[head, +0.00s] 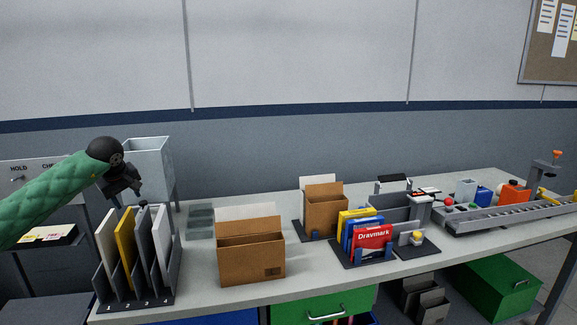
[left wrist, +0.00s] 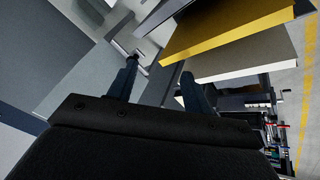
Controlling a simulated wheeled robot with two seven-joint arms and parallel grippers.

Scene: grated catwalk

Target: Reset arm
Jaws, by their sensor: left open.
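My left arm, in a green quilted sleeve, comes in from the left in the head view. Its black left gripper (head: 126,194) points down above the back of a dark slotted rack (head: 136,299). In the left wrist view the two fingers of the gripper (left wrist: 158,80) stand apart with nothing between them. The rack holds a white panel (head: 108,240), a yellow panel (head: 125,247), a dark grey panel (head: 142,240) and another pale panel. The yellow panel (left wrist: 225,32) shows close beside the fingers in the left wrist view. My right gripper is not in view.
A pale bin (head: 149,160) stands behind the gripper. A cardboard box (head: 251,258) stands right of the rack, with a second box (head: 327,211) behind. Blue, yellow and red packets (head: 372,240) stand farther right. A grey conveyor-like tray (head: 510,215) lies at the far right.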

